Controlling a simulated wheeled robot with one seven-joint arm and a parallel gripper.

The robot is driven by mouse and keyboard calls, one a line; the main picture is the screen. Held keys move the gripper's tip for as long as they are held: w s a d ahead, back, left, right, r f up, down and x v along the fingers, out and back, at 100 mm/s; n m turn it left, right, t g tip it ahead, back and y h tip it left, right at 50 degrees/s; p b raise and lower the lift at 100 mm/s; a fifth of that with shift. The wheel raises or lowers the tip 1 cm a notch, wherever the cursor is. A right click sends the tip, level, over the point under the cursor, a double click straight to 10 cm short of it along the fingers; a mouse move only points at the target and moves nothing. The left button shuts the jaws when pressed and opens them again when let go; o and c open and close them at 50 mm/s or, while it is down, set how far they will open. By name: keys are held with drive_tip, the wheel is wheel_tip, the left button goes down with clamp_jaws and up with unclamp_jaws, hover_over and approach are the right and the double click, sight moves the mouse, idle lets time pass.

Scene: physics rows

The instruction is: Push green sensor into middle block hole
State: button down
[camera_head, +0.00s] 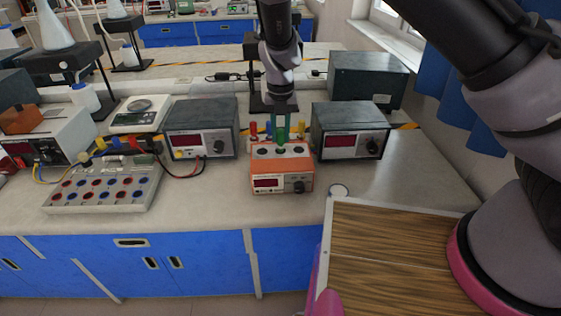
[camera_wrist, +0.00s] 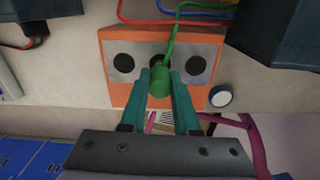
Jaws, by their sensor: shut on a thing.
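The orange block (camera_head: 268,172) stands on the bench in the head view, with a dark display and a knob on its front and holes in its grey top. In the wrist view the orange block (camera_wrist: 212,48) shows a dark hole on each side; the middle hole is hidden behind the green sensor. My gripper (camera_wrist: 160,84) has teal fingers shut on the green sensor (camera_wrist: 158,88), whose green cable runs up and away. In the head view my gripper (camera_head: 281,146) points down over the middle of the block. I cannot tell whether the sensor's tip is inside the hole.
Dark instrument boxes stand left (camera_head: 201,126) and right (camera_head: 349,129) of the block, close to it. Red, yellow and blue plugs stand behind it. A terminal board (camera_head: 103,186) with red and blue sockets lies at left. Bench in front of the block is mostly clear.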

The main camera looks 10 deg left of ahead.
drive_tip(key=shift+f, duration=0.75)
drive_tip(key=shift+c, duration=0.8)
unclamp_jaws()
drive_tip(key=shift+r, duration=0.1)
drive_tip(key=shift+r, duration=3.1)
